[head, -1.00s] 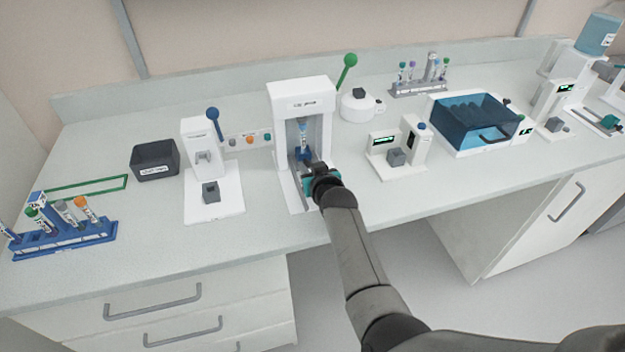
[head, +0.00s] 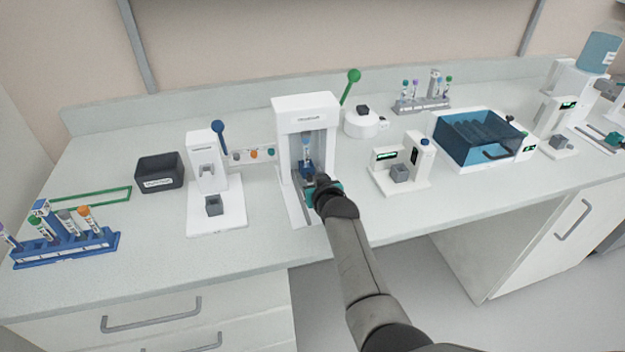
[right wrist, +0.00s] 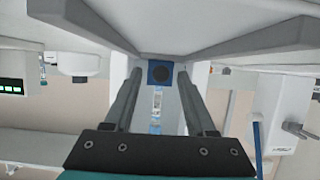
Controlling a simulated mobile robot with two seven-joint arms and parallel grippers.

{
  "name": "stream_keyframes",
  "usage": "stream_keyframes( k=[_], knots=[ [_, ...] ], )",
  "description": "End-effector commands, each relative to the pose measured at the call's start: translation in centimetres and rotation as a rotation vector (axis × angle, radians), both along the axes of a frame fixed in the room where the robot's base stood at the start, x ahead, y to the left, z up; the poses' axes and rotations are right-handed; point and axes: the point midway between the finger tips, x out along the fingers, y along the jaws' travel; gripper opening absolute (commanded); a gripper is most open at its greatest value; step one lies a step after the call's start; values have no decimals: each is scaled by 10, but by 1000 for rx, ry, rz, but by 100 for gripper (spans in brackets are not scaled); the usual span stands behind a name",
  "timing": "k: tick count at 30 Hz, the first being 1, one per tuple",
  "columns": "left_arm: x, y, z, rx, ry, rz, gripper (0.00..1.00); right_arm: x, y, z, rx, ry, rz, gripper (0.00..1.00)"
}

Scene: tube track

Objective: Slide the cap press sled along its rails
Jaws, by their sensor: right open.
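The white cap press (head: 306,103) stands at mid-bench with a green-knobbed lever. Its small blue sled (head: 306,171) sits low in the press opening, on rails running toward the bench front, with a tube (head: 306,151) upright on it. My right gripper (head: 319,181) is at the front of the press, close to the sled and partly covering the rails. In the right wrist view the open fingers (right wrist: 160,75) lie on either side of the blue sled (right wrist: 160,69). Whether they touch it I cannot tell. My left gripper is not in view.
A second white press (head: 205,165) with a blue lever stands to the left, with a dark bin (head: 160,171) and a blue tube rack (head: 68,246) beyond. To the right are a small white device (head: 410,180) and a blue-lidded box (head: 478,138).

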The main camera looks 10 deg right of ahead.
Motion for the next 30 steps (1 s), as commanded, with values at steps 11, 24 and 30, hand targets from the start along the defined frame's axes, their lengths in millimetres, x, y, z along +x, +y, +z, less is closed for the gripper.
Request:
stream_keyframes(
  k=[11, 24, 30],
  knots=[
    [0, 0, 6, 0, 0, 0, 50, -10, 0, 6, 0, -2, 0, 56],
    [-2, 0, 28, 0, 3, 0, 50, -65, -1, 28, 0, 0, 1, 56],
    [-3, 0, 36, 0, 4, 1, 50, -94, -3, 40, 0, -1, 0, 56]
  ],
)
